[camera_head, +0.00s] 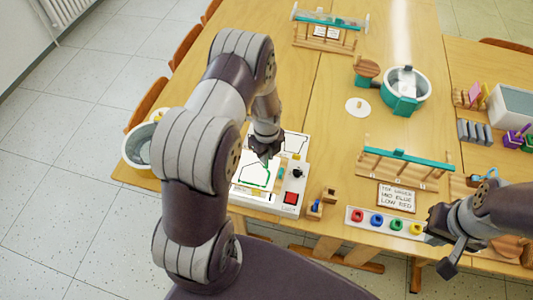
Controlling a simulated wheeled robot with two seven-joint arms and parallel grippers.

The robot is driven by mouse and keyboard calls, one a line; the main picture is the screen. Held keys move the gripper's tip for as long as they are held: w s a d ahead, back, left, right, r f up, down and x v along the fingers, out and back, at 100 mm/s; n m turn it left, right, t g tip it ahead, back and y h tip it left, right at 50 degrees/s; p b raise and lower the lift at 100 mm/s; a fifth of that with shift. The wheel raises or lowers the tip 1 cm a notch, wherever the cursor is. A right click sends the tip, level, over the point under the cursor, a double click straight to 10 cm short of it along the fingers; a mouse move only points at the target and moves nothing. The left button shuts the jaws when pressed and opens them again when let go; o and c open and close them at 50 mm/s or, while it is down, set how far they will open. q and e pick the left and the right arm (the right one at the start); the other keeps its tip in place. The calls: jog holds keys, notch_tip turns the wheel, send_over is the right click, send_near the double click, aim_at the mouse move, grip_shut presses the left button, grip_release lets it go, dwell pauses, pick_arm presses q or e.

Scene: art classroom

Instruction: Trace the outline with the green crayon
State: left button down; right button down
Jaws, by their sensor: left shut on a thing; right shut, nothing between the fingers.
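My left gripper (265,158) is over the white drawing board (262,203), pointing down at the sheet. It is shut on a thin thing, taken as the green crayon, which the fingers hide almost wholly. An outline (252,184) on the board shows green along its lower and right sides. My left arm covers part of the board's left side, so the rest of the outline is hard to see. My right gripper (447,238) is shut and empty, at the right, beside the row of coloured pots.
The board carries a red button (291,198) and a dark knob. A white tray (352,216) with several coloured pots lies near the front edge. A lettered sign (397,197) and a wooden rack (400,168) stand behind it. A teal-and-metal pot (407,90) is further back.

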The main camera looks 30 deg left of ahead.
pick_arm(q)
jog(key=shift+f+b, duration=0.55)
jog(key=shift+f, duration=0.3)
jog(key=shift+r+p, duration=0.2)
jog(key=shift+p, duration=0.1)
notch_tip(320, 180, up, 4)
jog(key=p, duration=0.3)
jog(key=shift+f, duration=0.1)
jog(key=shift+a+f, duration=0.1)
dwell(0.3)
jog(key=shift+w+a+f+b, duration=0.25)
jog(key=shift+a+b, duration=0.05)
jog(key=shift+a, duration=0.15)
jog(key=shift+w+a+f+b, duration=0.2)
jog(key=shift+a+b, duration=0.05)
jog(key=shift+a, duration=0.2)
